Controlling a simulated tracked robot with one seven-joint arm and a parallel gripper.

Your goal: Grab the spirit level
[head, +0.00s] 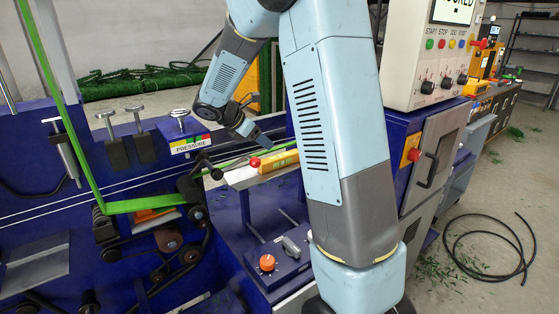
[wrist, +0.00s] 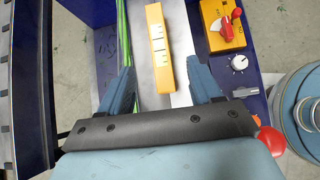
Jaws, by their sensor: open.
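The spirit level, a yellow bar with white marked windows (wrist: 158,48), lies on a pale metal surface in the wrist view. It runs nearly straight away from me, tilted slightly. My gripper (wrist: 160,70) is open, one blue finger on each side of the level's near end, with clear gaps on both sides. I cannot tell how high the fingers are above it.
To the right stand a yellow switch box with a red lever (wrist: 225,25) and a white dial (wrist: 239,63). A control box (head: 432,55) stands at right in the head view. A black cable (head: 490,250) lies on the floor.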

